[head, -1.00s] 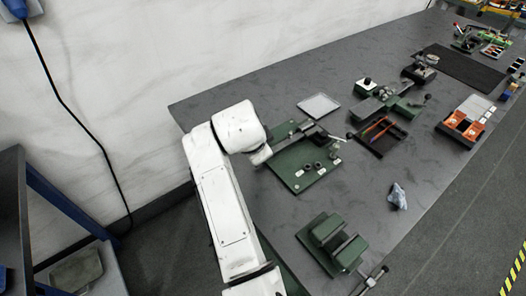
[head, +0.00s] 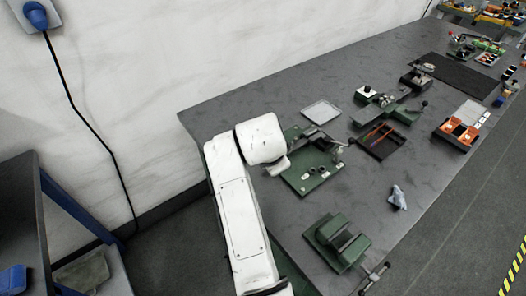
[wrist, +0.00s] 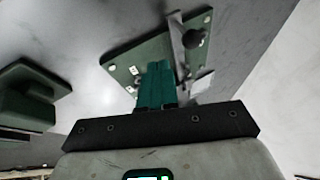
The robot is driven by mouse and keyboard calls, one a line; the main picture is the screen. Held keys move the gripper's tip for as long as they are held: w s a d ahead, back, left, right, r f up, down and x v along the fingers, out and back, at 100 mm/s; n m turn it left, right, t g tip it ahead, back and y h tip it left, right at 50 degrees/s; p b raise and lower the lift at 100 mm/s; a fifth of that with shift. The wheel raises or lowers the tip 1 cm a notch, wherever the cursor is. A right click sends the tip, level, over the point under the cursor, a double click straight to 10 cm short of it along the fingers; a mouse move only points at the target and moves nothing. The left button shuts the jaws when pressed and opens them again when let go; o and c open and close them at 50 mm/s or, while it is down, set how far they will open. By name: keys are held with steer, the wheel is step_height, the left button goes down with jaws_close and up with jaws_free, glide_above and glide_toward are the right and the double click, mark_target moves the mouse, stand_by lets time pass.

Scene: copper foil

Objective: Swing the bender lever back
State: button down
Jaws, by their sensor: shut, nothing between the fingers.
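The bender is a green base plate (head: 303,182) with dark metal parts and small round posts, near the table's left end in the head view. Its dark lever (head: 327,142) lies across the plate's far right side. In the wrist view the plate (wrist: 128,56) shows with a grey bar and a black knob (wrist: 194,38), seemingly the lever. My gripper's teal fingers (wrist: 155,84) are shut and empty in the wrist view. They overlap the plate, left of the knob; contact cannot be told. In the head view my white arm hides the fingers.
A green block fixture (head: 335,242) stands at the table's near edge, with a crumpled grey cloth (head: 398,197) beyond it. A pale flat tray (head: 321,111) lies behind the bender. A dark tray (head: 380,141) with orange-red pieces lies to its right. Bare table separates them.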

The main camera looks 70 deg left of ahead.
steer(key=v, duration=0.9)
steer(key=shift+b, duration=0.4)
